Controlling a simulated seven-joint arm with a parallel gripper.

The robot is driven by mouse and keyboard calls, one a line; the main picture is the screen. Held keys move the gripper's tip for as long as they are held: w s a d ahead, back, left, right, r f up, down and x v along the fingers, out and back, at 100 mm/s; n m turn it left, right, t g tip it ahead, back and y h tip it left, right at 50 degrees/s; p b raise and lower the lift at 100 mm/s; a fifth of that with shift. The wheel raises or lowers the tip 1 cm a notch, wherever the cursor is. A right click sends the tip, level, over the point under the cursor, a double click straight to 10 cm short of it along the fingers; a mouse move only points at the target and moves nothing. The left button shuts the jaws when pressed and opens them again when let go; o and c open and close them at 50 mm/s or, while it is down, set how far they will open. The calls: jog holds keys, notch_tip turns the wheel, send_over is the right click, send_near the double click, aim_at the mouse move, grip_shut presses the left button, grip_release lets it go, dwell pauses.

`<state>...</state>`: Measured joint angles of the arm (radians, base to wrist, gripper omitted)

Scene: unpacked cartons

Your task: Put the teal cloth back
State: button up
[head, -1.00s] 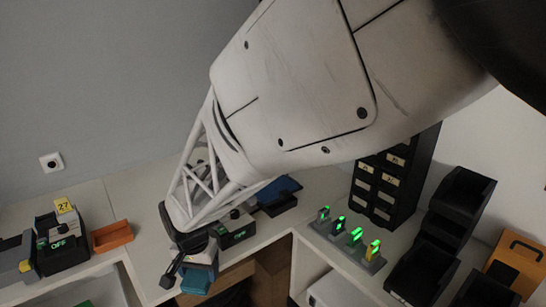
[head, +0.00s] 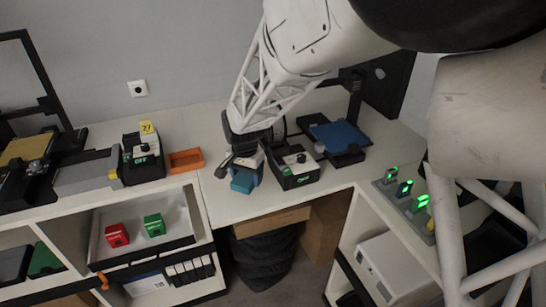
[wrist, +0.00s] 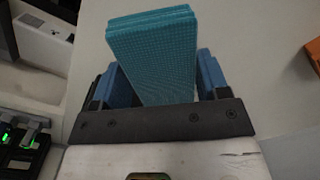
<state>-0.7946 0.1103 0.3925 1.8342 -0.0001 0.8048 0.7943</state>
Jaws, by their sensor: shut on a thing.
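The teal cloth (wrist: 152,55) is a folded, textured block held between the two blue finger pads of my gripper (wrist: 157,85) in the wrist view. My gripper is shut on it. In the head view my gripper (head: 243,168) is over the counter near its front edge, with the teal cloth (head: 242,183) at its tip. Whether the cloth touches the counter cannot be told.
A black device (head: 294,169) stands just right of my gripper, with a blue-topped tray (head: 340,137) behind it. An orange bin (head: 186,160) lies left. Below left, an open drawer (head: 185,236) holds a red box (head: 117,235) and a green box (head: 154,225). Green-lit holders (head: 405,190) stand right.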

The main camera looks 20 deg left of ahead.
aim_at(246, 181)
jog(key=shift+w+a, duration=0.4)
jog(key=shift+a, duration=0.05)
jog(key=shift+f, duration=0.2)
jog(key=shift+f, duration=1.65)
jog(key=shift+f, duration=0.1)
jog(key=o, duration=0.8)
notch_tip(246, 181, up, 12)
jog(key=shift+r, duration=0.15)
